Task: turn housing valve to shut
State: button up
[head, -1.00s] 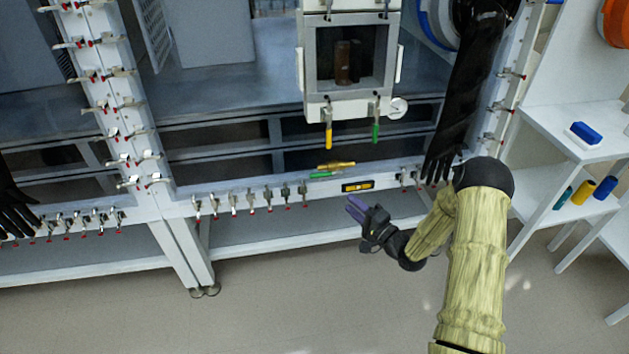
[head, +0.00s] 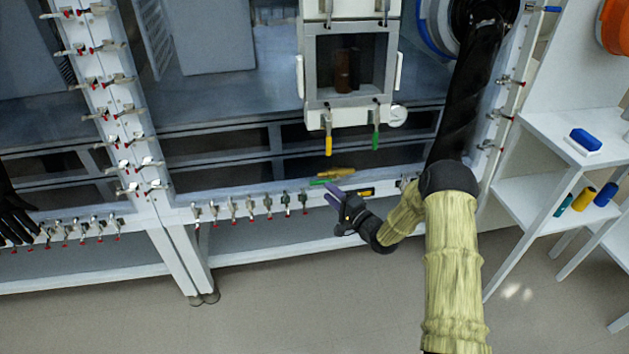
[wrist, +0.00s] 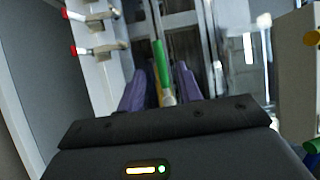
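A green lever handle (head: 320,182) and a yellow lever handle (head: 336,171) lie roughly sideways at the lower front rail of the glovebox. I cannot tell from any readable label which is the housing valve. My gripper (head: 332,195), with purple fingers, is just below and right of the green handle. In the wrist view the fingers are apart, and a green handle (wrist: 160,62) with a yellow part (wrist: 165,92) below it shows in line with the gap between them. Contact cannot be made out. Another yellow handle (head: 328,143) and green handle (head: 375,137) hang down under the small chamber.
A row of red-tipped clamps (head: 250,207) lines the front rail left of my gripper. A black and yellow label (head: 366,191) is beside my gripper, partly hidden. A black glove (head: 466,100) hangs behind my arm. White shelves (head: 535,190) stand at right. The floor in front is clear.

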jog(key=x, duration=0.8)
jog(key=shift+a, duration=0.1)
jog(key=shift+c, duration=0.2)
grip_shut()
